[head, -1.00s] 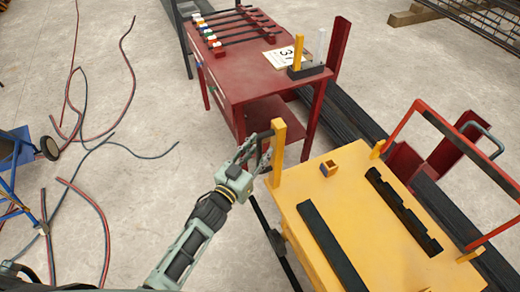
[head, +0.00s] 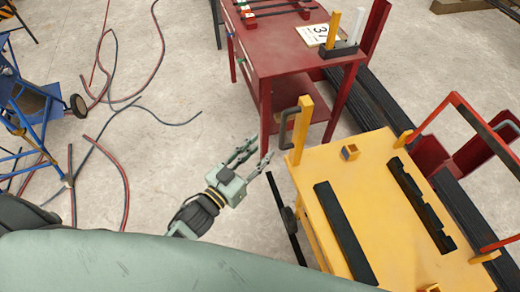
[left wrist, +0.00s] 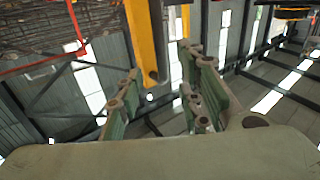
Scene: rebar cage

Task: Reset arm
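My left gripper (head: 250,158) is open and empty over the floor, left of the yellow cart (head: 378,240) and apart from it. In the left wrist view its spread fingers (left wrist: 155,105) show with nothing between them touching. A yellow post (head: 301,130) with a dark hook-shaped handle (head: 286,130) stands at the cart's far left corner, a little beyond the fingertips. The yellow post also shows past the fingers in the left wrist view (left wrist: 143,40). My right gripper is not in view.
A red table (head: 290,55) with dark bars and a numbered sheet (head: 318,35) stands behind the cart. Dark rails (head: 342,230) lie on the cart's top. A blue trolley (head: 40,110) stands at left.

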